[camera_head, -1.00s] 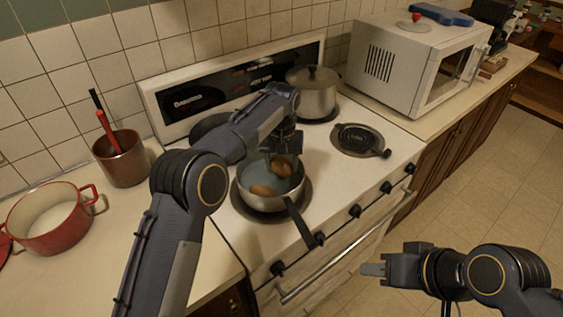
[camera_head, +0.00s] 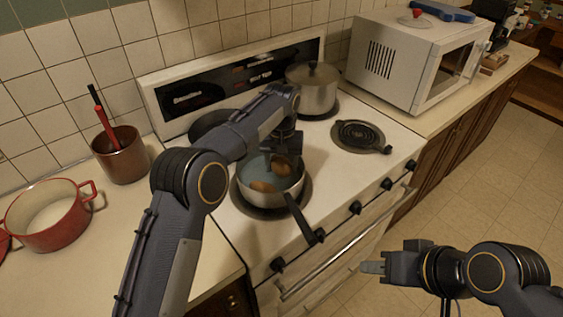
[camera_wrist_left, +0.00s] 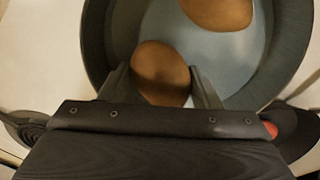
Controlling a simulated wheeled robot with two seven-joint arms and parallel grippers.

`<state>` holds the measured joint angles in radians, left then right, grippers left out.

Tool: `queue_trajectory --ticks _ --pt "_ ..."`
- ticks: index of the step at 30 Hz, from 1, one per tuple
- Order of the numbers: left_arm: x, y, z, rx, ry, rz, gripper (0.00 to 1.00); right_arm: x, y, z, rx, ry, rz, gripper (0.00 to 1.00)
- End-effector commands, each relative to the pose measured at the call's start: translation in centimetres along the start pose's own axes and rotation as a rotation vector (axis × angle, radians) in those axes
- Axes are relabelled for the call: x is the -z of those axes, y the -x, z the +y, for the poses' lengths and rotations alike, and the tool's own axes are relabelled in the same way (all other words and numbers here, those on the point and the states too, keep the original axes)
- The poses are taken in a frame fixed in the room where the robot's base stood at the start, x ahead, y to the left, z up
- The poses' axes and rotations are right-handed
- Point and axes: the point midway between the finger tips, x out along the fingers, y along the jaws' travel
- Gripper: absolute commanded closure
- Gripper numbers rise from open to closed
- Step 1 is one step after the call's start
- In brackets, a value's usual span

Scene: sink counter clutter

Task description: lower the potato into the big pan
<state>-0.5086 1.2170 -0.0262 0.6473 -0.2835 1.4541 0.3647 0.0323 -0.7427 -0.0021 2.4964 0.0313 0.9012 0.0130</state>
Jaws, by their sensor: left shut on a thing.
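The big pan (camera_head: 246,196), a grey metal pan with a dark handle, sits on the front left burner with bluish-grey contents or bottom. My left gripper (camera_head: 283,159) is shut on a brown potato (camera_head: 281,168) inside the pan's rim. In the left wrist view the held potato (camera_wrist_left: 160,72) sits between the two fingers, over the pan's interior. A second brown potato (camera_head: 262,187) lies in the pan, apart from the held one in the wrist view (camera_wrist_left: 218,12). I cannot tell whether the held potato touches the bottom. My right gripper (camera_head: 373,267) is empty, away from the stove.
A lidded pot (camera_head: 312,92) stands on the back right burner, and a dark pan (camera_head: 208,124) is partly hidden behind my left arm. A red pot (camera_head: 48,222) and a brown utensil holder (camera_head: 122,158) stand at left.

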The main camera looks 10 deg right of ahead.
Motion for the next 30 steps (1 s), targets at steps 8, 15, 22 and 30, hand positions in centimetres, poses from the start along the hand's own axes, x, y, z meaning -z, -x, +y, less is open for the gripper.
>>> queue_trajectory --ticks 8,15,22,30 --pt "0.02 -0.45 -0.01 0.0 0.0 0.001 0.7 -0.1 -0.19 0.09 0.0 0.0 0.0 0.64" --pt "0.01 -0.81 -0.01 0.0 0.0 0.001 0.7 -0.17 -0.33 0.15 0.0 0.0 0.0 0.64" --pt "0.01 -1.07 -0.01 0.0 0.0 0.001 0.7 -0.22 -0.43 0.2 0.0 0.0 0.0 0.64" --pt "0.01 -1.05 -0.01 0.0 0.0 0.001 0.7 -0.21 -0.42 0.19 0.0 0.0 0.0 0.64"
